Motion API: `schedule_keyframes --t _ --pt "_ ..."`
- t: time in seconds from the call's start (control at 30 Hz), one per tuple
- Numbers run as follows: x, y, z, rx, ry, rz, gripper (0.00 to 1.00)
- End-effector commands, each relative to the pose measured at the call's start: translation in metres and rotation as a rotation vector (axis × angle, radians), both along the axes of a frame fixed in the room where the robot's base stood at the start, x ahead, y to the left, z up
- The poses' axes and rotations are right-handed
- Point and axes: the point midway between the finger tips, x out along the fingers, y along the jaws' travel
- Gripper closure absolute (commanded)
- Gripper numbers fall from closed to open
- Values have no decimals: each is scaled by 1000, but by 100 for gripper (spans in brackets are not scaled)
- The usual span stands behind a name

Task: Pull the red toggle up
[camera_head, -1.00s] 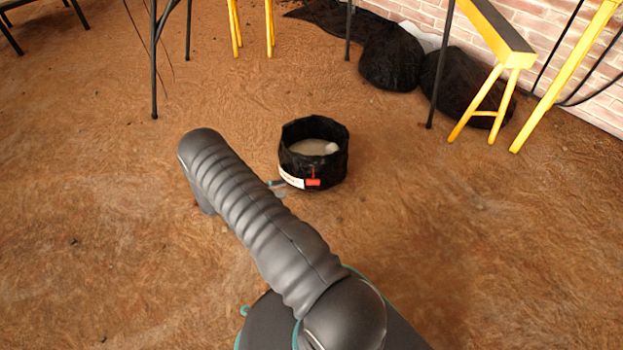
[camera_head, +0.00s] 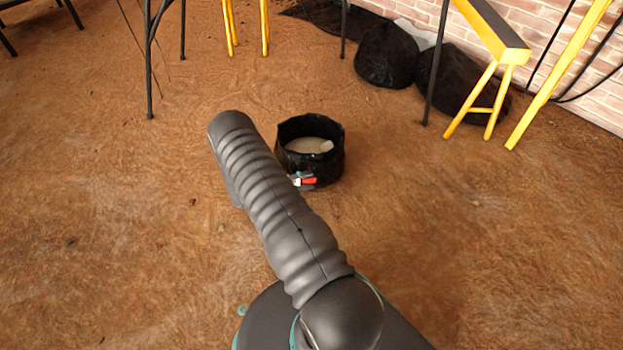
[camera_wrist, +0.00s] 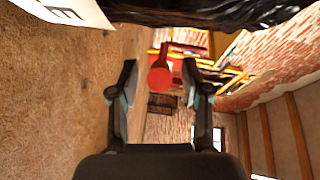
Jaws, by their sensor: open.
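The red toggle (camera_wrist: 160,75) is in the wrist view, between the two open fingers of my gripper (camera_wrist: 158,90). It sits near the fingertips, with space visible on both sides, so the fingers are around it but not clearly touching it. In the head view the red toggle (camera_head: 309,181) is a small red patch low on the front of a black bag-like bucket (camera_head: 331,165). My gripper (camera_head: 303,181) shows only partly there, its fingertips at the toggle, the rest hidden behind my arm. A white label (camera_wrist: 62,10) is on the bucket's side.
The bucket stands on brown bare ground (camera_head: 480,220) and holds pale material (camera_head: 310,146). Yellow trestle legs (camera_head: 480,105), black bags (camera_head: 388,57) and a brick wall (camera_head: 545,28) are behind it. The ground around the bucket is clear.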

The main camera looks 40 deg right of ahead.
Motion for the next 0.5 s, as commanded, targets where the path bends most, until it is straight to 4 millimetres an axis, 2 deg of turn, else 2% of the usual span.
schedule_keyframes --t 0.13,0.47,0.5 --pt "-4 -10 -1 0 0 -1 52" --pt "-4 -12 -1 0 0 0 52" --pt "-4 -12 -1 0 1 0 62"
